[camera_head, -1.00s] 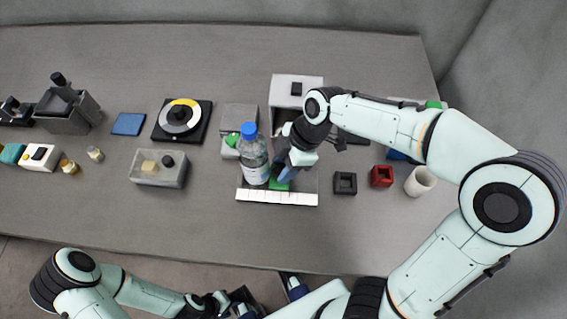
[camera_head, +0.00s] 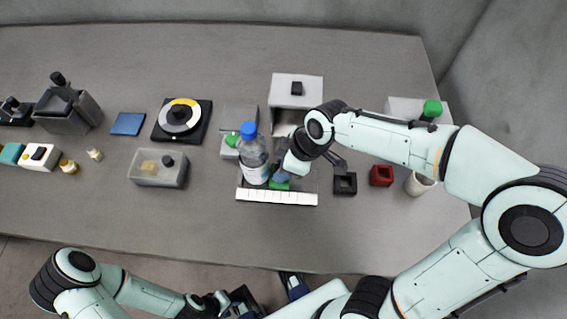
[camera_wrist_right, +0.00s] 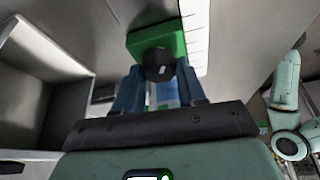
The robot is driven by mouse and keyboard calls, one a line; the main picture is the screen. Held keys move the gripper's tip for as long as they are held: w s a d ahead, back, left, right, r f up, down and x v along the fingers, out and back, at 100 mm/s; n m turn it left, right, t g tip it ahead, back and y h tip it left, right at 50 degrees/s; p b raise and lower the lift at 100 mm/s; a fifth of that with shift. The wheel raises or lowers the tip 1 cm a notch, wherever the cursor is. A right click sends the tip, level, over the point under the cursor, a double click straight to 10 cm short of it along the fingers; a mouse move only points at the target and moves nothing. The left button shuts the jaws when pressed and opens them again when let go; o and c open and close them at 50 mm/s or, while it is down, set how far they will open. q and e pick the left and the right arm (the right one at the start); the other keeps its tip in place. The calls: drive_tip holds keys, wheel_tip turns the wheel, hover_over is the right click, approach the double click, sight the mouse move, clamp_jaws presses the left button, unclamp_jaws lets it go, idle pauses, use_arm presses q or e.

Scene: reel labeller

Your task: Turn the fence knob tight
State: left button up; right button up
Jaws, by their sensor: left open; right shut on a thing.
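The fence is a green block (camera_head: 279,184) on a white graduated rule (camera_head: 277,197), close to the right of the bottle. Its black round knob (camera_wrist_right: 158,63) shows in the right wrist view on the green block's face. My right gripper (camera_wrist_right: 158,75) has its blue fingers on both sides of the knob and is shut on it. In the head view the right gripper (camera_head: 283,174) hides the knob and part of the block. My left gripper (camera_head: 268,293) is open and empty at the bottom, off the table's front edge.
A blue-capped bottle (camera_head: 253,160) stands beside the fence. A grey housing (camera_head: 297,88) stands behind. A black square holder (camera_head: 345,184), a red one (camera_head: 381,175) and a white cup (camera_head: 419,184) are to the right. A clear box (camera_head: 158,170) is to the left. The table front is clear.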

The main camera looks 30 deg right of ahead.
drive_tip(key=shift+m+t+h, duration=0.6)
drive_tip(key=shift+m, duration=1.5)
drive_tip(key=shift+a, duration=0.1)
drive_tip(key=o, duration=1.1)
drive_tip(key=shift+c, duration=0.2)
drive_tip(key=shift+s, duration=0.1)
drive_tip(key=p+v, duration=0.1)
drive_tip(key=v, duration=1.2)
drive_tip(key=shift+r, duration=0.25)
